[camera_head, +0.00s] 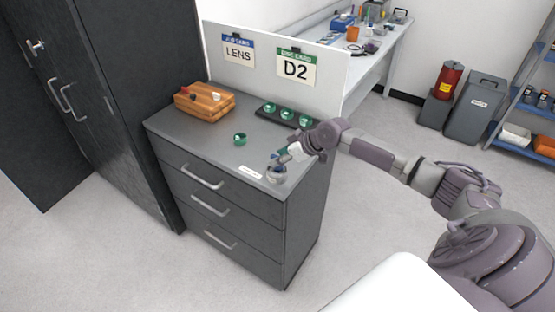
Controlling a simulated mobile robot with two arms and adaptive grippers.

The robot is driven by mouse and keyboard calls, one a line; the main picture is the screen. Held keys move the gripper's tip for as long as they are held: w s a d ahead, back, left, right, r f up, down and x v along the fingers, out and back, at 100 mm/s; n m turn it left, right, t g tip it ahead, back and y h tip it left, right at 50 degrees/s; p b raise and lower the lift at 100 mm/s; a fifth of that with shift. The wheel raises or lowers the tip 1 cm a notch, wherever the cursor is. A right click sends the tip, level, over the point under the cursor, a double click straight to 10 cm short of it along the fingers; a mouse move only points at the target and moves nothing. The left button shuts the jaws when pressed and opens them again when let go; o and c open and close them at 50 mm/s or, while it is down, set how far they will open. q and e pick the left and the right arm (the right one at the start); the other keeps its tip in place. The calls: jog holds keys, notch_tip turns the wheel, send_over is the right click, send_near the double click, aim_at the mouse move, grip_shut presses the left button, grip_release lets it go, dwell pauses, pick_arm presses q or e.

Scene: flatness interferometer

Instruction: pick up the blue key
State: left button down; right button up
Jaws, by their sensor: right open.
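My right gripper (285,157) reaches in from the right over the front right corner of the grey drawer cabinet's top (212,145). It points down and left, and its jaws are open. A small grey, rounded holder (276,176) stands on the cabinet corner right below the fingertips. A small bluish piece (273,156) shows at its top, beside the fingers. It may be the blue key, but it is too small and too covered by the gripper to be sure. I cannot tell whether the fingers touch it. My left gripper is not in view.
A wooden block (204,102) with small coloured pegs stands at the back left. A black tray (268,111) holds green rings, and one loose green ring (240,139) lies mid-top. A white label (250,172) is near the front edge. A panel with LENS and D2 cards (296,69) rises behind.

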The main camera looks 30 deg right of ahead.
jog(key=shift+x, duration=0.85)
jog(key=shift+r, duration=0.1)
grip_shut()
